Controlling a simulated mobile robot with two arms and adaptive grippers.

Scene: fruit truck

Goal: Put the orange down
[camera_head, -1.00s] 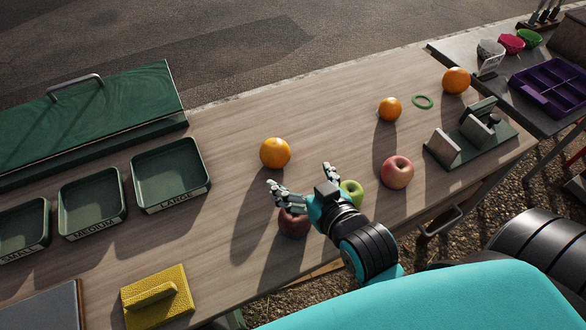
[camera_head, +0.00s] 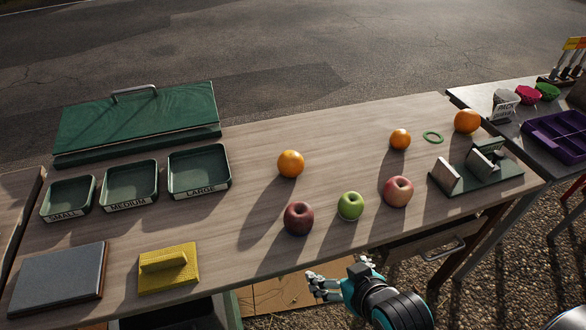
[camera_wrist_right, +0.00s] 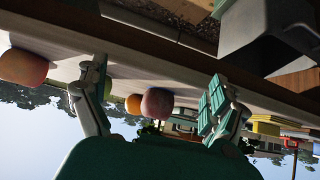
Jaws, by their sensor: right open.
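An orange (camera_head: 290,164) sits on the wooden table left of the other fruit. A smaller orange (camera_head: 400,139) and another orange (camera_head: 467,121) sit farther right on the table. My right gripper (camera_head: 338,272) is open and empty, in front of the table's near edge and apart from all fruit. In the right wrist view its two fingers (camera_wrist_right: 155,100) are spread, with an orange (camera_wrist_right: 133,104) and a reddish apple (camera_wrist_right: 157,103) on the tabletop beyond them. My left gripper is not in view.
A dark red apple (camera_head: 298,218), a green apple (camera_head: 350,206) and a pink apple (camera_head: 398,191) stand near the front edge. Green trays marked small (camera_head: 68,214), medium (camera_head: 130,203) and large (camera_head: 200,191) lie left.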

